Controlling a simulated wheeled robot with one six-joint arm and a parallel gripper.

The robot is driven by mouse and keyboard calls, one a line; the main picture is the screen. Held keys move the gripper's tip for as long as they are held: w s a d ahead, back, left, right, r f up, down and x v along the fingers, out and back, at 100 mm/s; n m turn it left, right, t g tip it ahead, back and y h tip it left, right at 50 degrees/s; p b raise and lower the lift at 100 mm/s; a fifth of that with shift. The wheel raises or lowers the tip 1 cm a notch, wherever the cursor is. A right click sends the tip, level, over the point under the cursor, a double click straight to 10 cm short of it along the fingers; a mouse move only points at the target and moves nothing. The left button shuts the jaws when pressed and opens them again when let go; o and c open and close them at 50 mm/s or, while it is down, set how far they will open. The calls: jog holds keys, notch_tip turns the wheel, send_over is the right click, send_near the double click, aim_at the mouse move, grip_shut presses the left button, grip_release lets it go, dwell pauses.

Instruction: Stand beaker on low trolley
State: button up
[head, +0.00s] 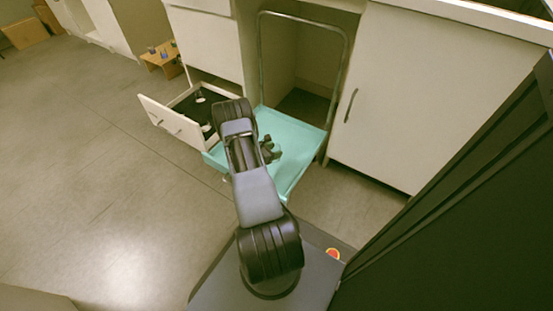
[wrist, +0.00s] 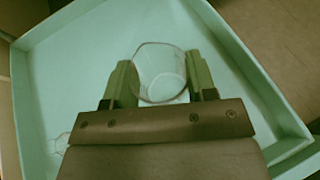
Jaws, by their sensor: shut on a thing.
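The clear glass beaker (wrist: 160,68) is between the two green fingers of my gripper (wrist: 160,82) in the wrist view. My gripper is shut on it. The beaker is over the deck of the low teal trolley (wrist: 85,60); I cannot tell whether its base touches the deck. In the head view the trolley (head: 298,168) stands in front of the cabinets, and my gripper (head: 270,150) is low over its deck, partly behind my arm. The beaker is too hard to make out in the head view.
An open drawer (head: 180,127) with small items stands just left of the trolley. The trolley's tall handle (head: 345,75) rises at its back. A faint clear glass outline (wrist: 62,143) shows on the deck at lower left. A cabinet door (head: 410,90) is to the right.

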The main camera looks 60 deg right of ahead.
jog(key=f+b, duration=0.1)
jog(key=f, duration=0.1)
jog(key=s+f+b, duration=0.1)
jog(key=f, duration=0.1)
jog(key=shift+s+d, duration=0.1)
jog(key=shift+d, duration=0.05)
jog(key=shift+f, duration=0.25)
jog(key=shift+f, duration=0.2)
jog(key=o, duration=0.9)
